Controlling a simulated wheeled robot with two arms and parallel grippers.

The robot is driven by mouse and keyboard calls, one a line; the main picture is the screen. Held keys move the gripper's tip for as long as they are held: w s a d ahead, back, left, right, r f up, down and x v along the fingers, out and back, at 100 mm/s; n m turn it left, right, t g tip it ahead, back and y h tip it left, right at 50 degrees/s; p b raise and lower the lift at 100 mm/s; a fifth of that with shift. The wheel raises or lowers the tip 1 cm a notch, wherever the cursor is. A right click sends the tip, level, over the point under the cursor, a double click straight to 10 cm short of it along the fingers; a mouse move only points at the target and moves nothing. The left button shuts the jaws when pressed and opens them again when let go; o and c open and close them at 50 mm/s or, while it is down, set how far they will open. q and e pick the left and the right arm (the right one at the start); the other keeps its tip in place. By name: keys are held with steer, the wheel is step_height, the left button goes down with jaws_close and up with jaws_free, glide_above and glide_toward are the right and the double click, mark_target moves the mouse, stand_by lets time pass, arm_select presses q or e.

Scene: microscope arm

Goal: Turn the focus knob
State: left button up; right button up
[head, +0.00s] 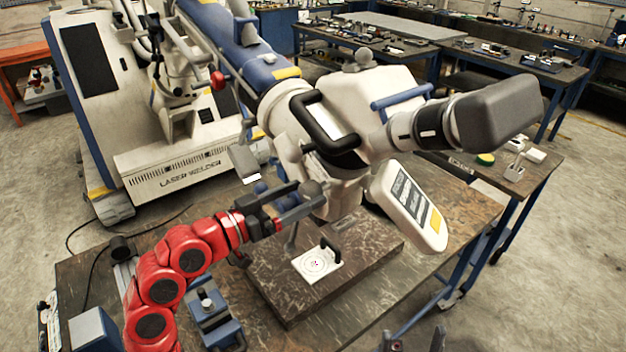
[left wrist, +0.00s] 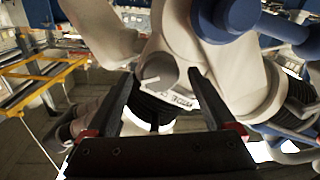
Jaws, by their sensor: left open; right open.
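The white microscope head (head: 345,110) of the laser welder hangs over the bench on a thick blue and white arm. I cannot tell for certain which part is the focus knob. A dark blue round part (head: 262,188) shows beside my left gripper (head: 300,202), and a large blue round part (left wrist: 238,18) shows at the top of the left wrist view. My left gripper is open at the underside of the head. In the left wrist view its fingers (left wrist: 160,78) stand apart before a white, labelled housing (left wrist: 175,88). My right gripper (head: 411,342) is open and empty at the bottom edge.
A dark block (head: 365,262) with a white target plate (head: 317,265) lies on the bench under the head. A blue clamp (head: 213,315) stands beside my left arm. A keypad panel (head: 412,205) hangs at the head's right.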

mark_target(304, 195)
arm_select(q)
steer(key=shift+p+x, duration=0.4)
steer(key=shift+x, duration=1.25)
steer(key=c, duration=1.4)
steer(key=shift+o, duration=0.2)
steer(key=b, duration=0.2)
steer(key=m+b, duration=0.1)
steer(key=b, duration=0.1)
steer(key=shift+f+m+b, duration=0.25)
steer(key=shift+m+b, duration=0.05)
steer(key=shift+r, duration=0.25)
steer(key=o, duration=1.4)
steer(key=shift+c, duration=0.2)
